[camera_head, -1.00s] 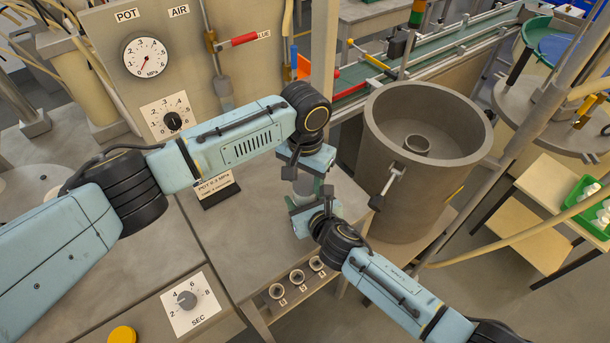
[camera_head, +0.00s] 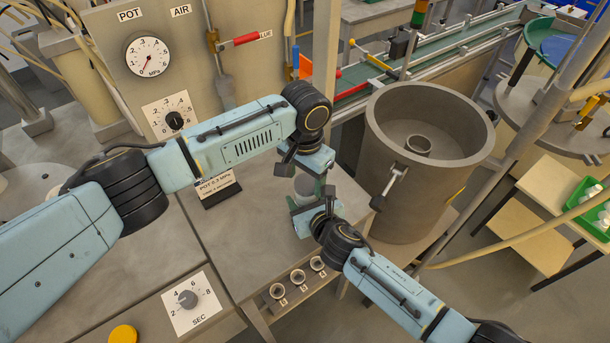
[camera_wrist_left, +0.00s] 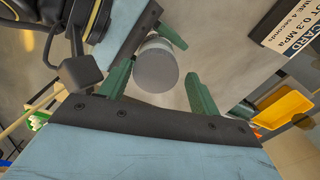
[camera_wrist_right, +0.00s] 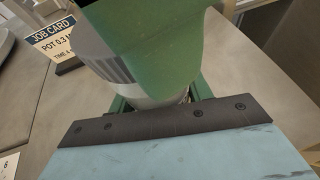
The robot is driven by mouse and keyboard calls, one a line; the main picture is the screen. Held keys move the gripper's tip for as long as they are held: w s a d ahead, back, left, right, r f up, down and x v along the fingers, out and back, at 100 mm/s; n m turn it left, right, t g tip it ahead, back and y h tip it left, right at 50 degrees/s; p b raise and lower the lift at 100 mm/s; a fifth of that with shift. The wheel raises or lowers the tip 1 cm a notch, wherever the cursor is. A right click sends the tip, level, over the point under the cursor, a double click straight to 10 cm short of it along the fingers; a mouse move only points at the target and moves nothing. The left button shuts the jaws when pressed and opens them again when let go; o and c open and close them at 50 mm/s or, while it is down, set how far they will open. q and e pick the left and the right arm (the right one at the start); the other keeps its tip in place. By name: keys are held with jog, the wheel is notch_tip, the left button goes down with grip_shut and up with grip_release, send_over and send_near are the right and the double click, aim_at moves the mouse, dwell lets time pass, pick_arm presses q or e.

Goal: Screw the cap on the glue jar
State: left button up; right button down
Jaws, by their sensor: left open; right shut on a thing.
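The glue jar (camera_wrist_right: 158,97) stands upright low in the right wrist view, mostly hidden by the grippers. The grey ribbed cap (camera_wrist_right: 98,48) sits on top of it; whether it is fully threaded I cannot tell. In the left wrist view the round grey cap top (camera_wrist_left: 155,70) lies between the spread green fingers of my left gripper (camera_wrist_left: 158,80), which is open. In the head view my left gripper (camera_head: 309,178) points down over the jar from above. My right gripper (camera_head: 305,205) is shut on the jar from the near side.
A job card (camera_head: 217,187) stands on the bench left of the jar. Three small numbered sockets (camera_head: 298,277) line the bench's front edge. A large grey pot (camera_head: 400,205) stands close on the right.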

pick_arm(q)
jog(key=shift+s+d, duration=0.35)
jog(key=shift+d, duration=0.05)
jog(key=shift+r, duration=0.25)
pick_arm(e)
jog(key=shift+f, duration=0.1)
pick_arm(q)
notch_tip(320, 180, up, 12)
jog(key=shift+w+a+f, duration=0.2)
jog(key=shift+w+a, duration=0.05)
jog(key=shift+a, duration=0.05)
pick_arm(e)
jog(key=c, duration=0.6)
grip_release()
jog(key=shift+o, duration=0.2)
